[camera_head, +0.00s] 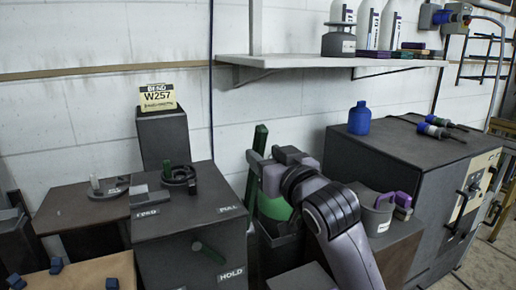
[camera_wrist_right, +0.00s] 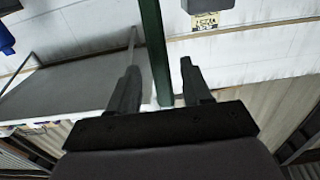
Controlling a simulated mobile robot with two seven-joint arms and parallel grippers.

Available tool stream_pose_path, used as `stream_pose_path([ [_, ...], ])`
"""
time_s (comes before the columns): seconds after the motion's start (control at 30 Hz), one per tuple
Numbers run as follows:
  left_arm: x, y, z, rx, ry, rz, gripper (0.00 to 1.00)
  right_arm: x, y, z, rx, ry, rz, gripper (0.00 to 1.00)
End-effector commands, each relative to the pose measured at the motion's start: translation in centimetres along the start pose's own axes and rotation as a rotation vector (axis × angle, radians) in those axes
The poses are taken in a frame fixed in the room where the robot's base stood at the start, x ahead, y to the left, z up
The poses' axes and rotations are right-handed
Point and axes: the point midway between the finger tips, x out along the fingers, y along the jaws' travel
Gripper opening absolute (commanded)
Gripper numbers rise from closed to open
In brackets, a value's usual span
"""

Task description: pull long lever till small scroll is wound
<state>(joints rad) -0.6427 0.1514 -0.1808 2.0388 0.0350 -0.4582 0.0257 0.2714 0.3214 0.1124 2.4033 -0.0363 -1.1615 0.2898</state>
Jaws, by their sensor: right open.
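A long green lever (camera_head: 257,158) rises, slightly tilted, beside the dark cabinet. My right gripper (camera_head: 266,161) is open by the lever's upper part. In the right wrist view the green lever (camera_wrist_right: 155,48) passes between the two open fingers (camera_wrist_right: 160,85); I cannot tell whether either finger touches it. On the cabinet top, a dark round piece (camera_head: 182,174) has a green upright post. A smaller round base with a pale post (camera_head: 95,186) stands on the brown table to the left. I cannot tell which part is the small scroll. My left gripper is not in view.
The dark cabinet (camera_head: 190,255) bears PULL and HOLD labels and a short green handle (camera_head: 208,252). A W257 sign (camera_head: 157,97) stands behind. A grey bucket (camera_head: 372,208) is right of my wrist. A wall shelf (camera_head: 300,61) holds bottles.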

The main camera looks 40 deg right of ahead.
Motion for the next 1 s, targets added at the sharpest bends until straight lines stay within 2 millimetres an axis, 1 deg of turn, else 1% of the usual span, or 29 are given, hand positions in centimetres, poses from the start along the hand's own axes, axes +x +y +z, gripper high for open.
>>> stream_pose_path([
  [0.03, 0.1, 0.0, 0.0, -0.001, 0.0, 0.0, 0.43, 0.8, 0.0, 0.0, 0.0, 0.001, 0.0, 0.49],
  [0.1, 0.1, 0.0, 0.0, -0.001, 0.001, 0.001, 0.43, 1.7, 0.0, 0.0, 0.0, 0.0, 0.0, 0.49],
  [0.3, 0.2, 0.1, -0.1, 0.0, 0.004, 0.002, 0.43, 3.6, 0.0, 0.0, 0.0, 0.001, 0.0, 0.49],
  [0.47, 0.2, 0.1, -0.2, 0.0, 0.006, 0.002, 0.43, 4.2, 0.0, 0.0, 0.0, 0.002, 0.0, 0.49],
  [0.7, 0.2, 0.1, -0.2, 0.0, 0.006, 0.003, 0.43, 4.3, 0.0, 0.0, 0.0, 0.002, 0.0, 0.49],
  [0.73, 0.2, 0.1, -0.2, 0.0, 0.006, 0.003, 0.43, 4.3, 0.0, 0.0, 0.0, 0.002, 0.0, 0.42],
  [0.77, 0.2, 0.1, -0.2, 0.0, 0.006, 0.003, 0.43, 4.3, 0.0, 0.0, 0.0, 0.002, 0.0, 0.33],
  [0.8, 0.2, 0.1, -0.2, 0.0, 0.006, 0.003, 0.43, 4.3, 0.0, 0.0, 0.0, 0.002, 0.0, 0.2],
  [0.87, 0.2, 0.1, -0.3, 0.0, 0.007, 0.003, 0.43, 4.3, 0.0, 0.0, 0.0, 0.002, 0.0, 0.0],
  [1.0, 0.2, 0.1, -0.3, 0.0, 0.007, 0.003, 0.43, 4.3, 0.0, 0.0, 0.0, 0.001, 0.0, 0.0],
])
